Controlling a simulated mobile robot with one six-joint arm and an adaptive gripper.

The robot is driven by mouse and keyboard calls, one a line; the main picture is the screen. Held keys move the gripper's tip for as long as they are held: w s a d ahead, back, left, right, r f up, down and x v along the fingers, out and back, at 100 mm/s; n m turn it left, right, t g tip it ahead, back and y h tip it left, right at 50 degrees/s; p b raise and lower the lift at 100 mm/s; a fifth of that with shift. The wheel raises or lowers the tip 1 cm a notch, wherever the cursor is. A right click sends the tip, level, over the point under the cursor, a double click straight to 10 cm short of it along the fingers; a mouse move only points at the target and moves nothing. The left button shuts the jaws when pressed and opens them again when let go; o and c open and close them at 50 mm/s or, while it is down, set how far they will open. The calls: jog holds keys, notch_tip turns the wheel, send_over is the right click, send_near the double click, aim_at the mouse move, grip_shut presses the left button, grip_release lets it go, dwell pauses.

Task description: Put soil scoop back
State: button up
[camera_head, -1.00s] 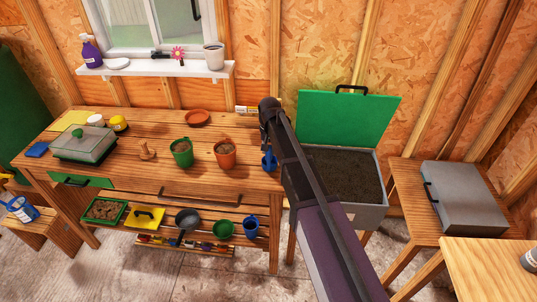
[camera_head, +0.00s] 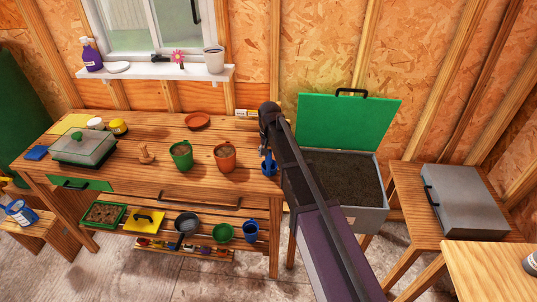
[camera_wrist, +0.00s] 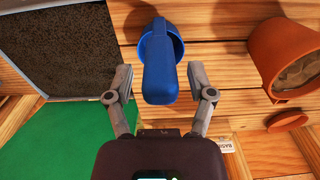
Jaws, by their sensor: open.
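The blue soil scoop (camera_head: 268,164) is at the right end of the workbench, beside the terracotta pot and partly hidden by my arm. In the wrist view the scoop (camera_wrist: 160,75) shows its handle towards me and its wider bowl beyond. My gripper (camera_wrist: 160,82) is open, with one finger on each side of the scoop handle and a visible gap on both sides. The soil bin (camera_head: 365,211) stands right of the bench, with dark soil inside and its green lid (camera_head: 345,122) raised.
A terracotta pot (camera_head: 225,158) and a green pot (camera_head: 181,156) stand left of the scoop. The lower shelf holds a green tray (camera_head: 104,229), a pan (camera_head: 187,222) and small pots. A grey case (camera_head: 465,200) rests on the table at right.

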jog(key=shift+r, duration=0.15)
notch_tip(320, 180, up, 12)
jog(key=p, duration=1.2)
jog(key=shift+d, duration=0.1)
jog(key=shift+s, duration=0.1)
dwell(0.6)
jog(key=s+d, duration=2.2)
jog(key=shift+s+d, duration=0.35)
jog(key=shift+s, duration=0.05)
